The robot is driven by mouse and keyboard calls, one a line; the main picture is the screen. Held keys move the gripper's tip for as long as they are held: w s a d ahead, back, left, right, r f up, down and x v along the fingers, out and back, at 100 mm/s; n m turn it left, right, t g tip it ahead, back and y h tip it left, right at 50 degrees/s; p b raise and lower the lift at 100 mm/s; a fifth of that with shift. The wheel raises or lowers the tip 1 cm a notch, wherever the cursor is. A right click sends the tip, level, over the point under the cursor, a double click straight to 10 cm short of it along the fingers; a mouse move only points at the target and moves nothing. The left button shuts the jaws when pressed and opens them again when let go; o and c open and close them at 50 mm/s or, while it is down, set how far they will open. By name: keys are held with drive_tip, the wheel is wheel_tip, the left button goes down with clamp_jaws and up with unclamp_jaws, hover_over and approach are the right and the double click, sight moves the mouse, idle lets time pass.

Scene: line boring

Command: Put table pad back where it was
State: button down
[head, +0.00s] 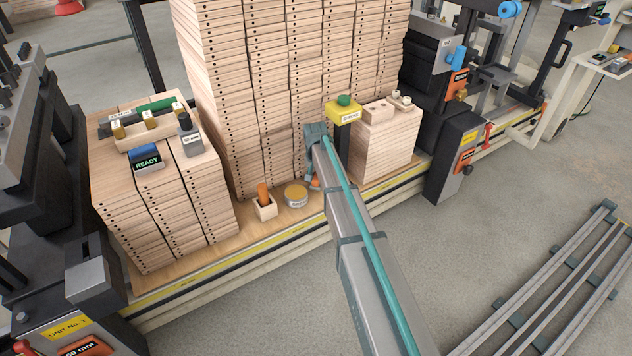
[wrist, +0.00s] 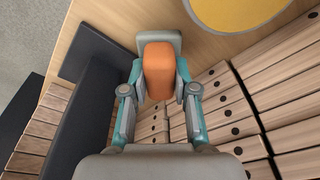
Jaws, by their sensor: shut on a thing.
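My gripper (head: 315,178) is low at the front edge of the wooden bench, just right of the round tin. In the wrist view my gripper (wrist: 158,88) is shut on an orange block (wrist: 158,68), which seems to be the table pad. Only a small orange part of it (head: 315,183) shows in the head view; my arm hides the rest. Whether it touches the bench top cannot be told. No mark for its place can be made out.
A tin with a yellow top (head: 296,192) and a small wooden box (head: 264,208) holding an orange-handled item stand left of my gripper. Tall board stacks (head: 260,90) rise behind. A dark post with a yellow, green-buttoned box (head: 343,111) and a shorter stack (head: 388,140) stand right.

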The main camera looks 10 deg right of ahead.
drive_tip(key=shift+w+f+b, duration=0.2)
drive_tip(key=shift+f+b, duration=0.1)
drive_tip(key=shift+f, duration=0.25)
drive_tip(key=shift+a+r, duration=0.1)
drive_tip(key=shift+r, duration=0.05)
drive_tip(key=c, duration=0.9)
unclamp_jaws()
